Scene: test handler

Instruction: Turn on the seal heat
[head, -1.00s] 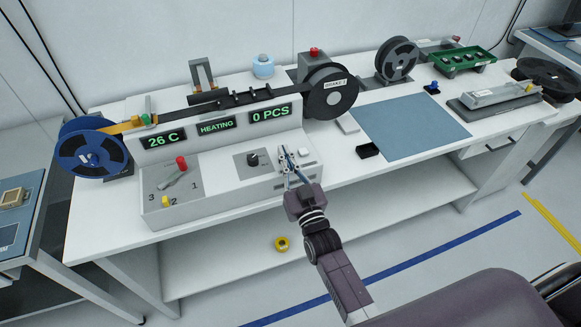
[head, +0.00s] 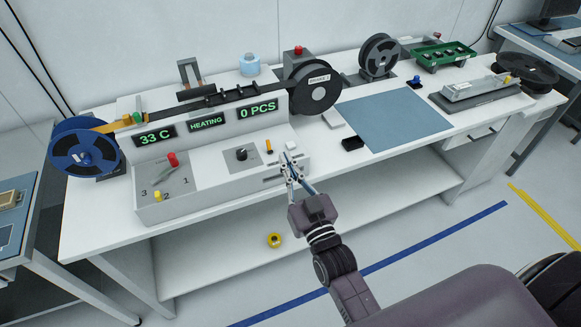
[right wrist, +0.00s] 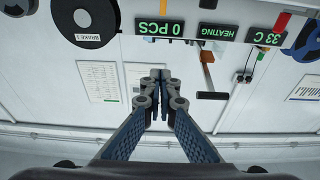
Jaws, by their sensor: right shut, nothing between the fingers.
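The grey-white machine (head: 215,190) stands on the bench. Its green displays read 33 C (head: 155,136), HEATING (head: 207,122) and 0 PCS (head: 257,110); they show upside down in the right wrist view. A small orange lever switch (head: 268,145) is on the right part of the sloped panel, left of a white button (head: 291,146). I cannot read any label by the switch. My right gripper (head: 287,158) is shut and empty, in front of the panel's right end, apart from the switch. Its closed fingertips (right wrist: 160,74) show in the right wrist view. My left gripper is not in view.
The panel also has a black knob (head: 241,155), a red-tipped lever (head: 173,160) and a yellow knob (head: 158,195). A blue reel (head: 70,150) and a black reel (head: 318,92) flank the machine. A blue mat (head: 395,122) lies clear to the right.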

